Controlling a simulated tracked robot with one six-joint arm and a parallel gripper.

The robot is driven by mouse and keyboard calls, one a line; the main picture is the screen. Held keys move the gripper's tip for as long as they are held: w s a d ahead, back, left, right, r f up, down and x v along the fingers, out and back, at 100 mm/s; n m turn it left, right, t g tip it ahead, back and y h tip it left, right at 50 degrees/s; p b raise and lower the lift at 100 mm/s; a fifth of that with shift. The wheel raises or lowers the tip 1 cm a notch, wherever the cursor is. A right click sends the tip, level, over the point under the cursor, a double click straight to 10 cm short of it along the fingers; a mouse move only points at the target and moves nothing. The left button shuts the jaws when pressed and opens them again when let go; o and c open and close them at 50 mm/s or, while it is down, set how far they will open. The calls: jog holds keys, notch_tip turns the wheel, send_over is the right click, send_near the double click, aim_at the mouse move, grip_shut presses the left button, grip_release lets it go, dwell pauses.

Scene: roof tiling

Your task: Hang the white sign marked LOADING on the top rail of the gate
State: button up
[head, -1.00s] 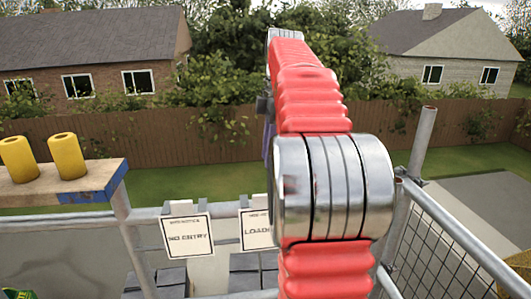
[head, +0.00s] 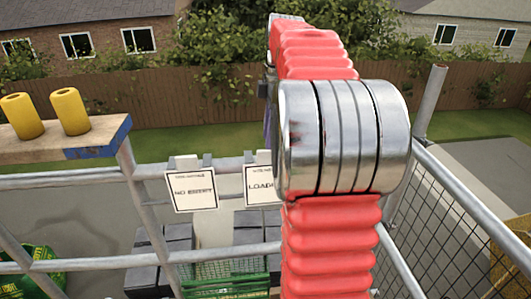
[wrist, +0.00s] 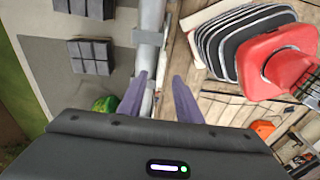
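The white LOADING sign (head: 259,184) hangs by clips on a grey rail (head: 80,180), its right part hidden behind my arm. A white NO ENTRY sign (head: 191,190) hangs just left of it. At the right, a gate-like mesh panel (head: 440,225) has a grey tubular top rail (head: 470,210). I cannot make out the LOADING sign there.
Two yellow rolls (head: 70,110) stand on a wooden board (head: 60,142) at the left. A green crate (head: 235,275) and dark tile stacks (head: 160,250) lie below the rail. The wrist view shows a red cone (wrist: 280,70) beside stacked dark slabs (wrist: 240,40) on planks.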

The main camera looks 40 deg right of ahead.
aim_at(267, 152)
jog(key=shift+w+a+f, duration=0.15)
jog(key=shift+a+f, duration=0.05)
jog(key=shift+f, duration=1.4)
jog(key=shift+w+a+f, duration=0.1)
jog(key=shift+a+f, duration=0.05)
jog(key=shift+f, duration=1.4)
grip_shut()
jog(key=c, duration=0.7)
grip_release()
grip_shut()
jog(key=shift+r, duration=0.15)
jog(key=shift+s+r, duration=0.1)
jog(key=shift+r, duration=2.3)
jog(key=shift+s, duration=0.1)
